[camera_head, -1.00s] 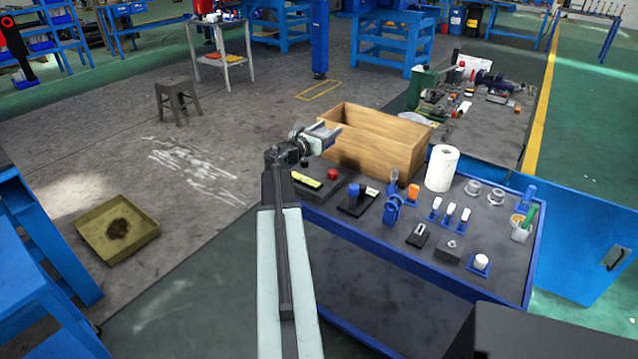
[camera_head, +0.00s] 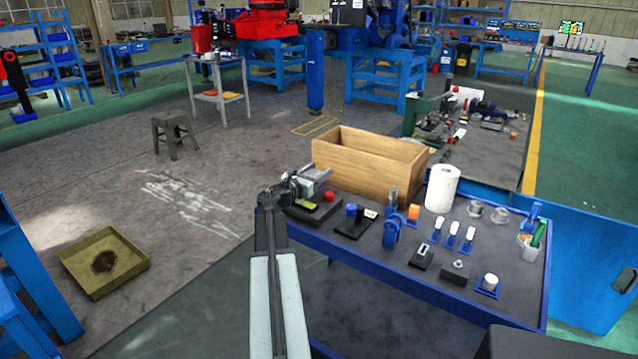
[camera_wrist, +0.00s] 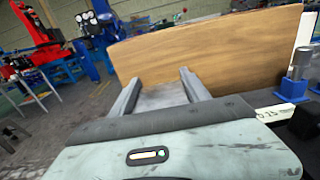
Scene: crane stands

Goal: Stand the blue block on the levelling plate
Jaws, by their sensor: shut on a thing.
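My gripper (camera_head: 318,180) is over the left end of the bench, just in front of the wooden box. In the wrist view its two fingers (camera_wrist: 157,88) reach forward around a grey-looking piece (camera_wrist: 163,97); I cannot tell whether this is the blue block. A dark plate (camera_head: 322,214) with a red knob (camera_head: 329,196) lies under my gripper and is partly hidden by it; it looks like the levelling plate. No separate blue block is clearly seen on the bench.
The wooden box (camera_head: 350,174) stands close behind my gripper. A dark stand with a blue cylinder (camera_head: 351,211), a blue clamp (camera_head: 392,232), a paper roll (camera_head: 441,188) and several small fixtures are to the right. The bench's front edge (camera_head: 400,283) is blue.

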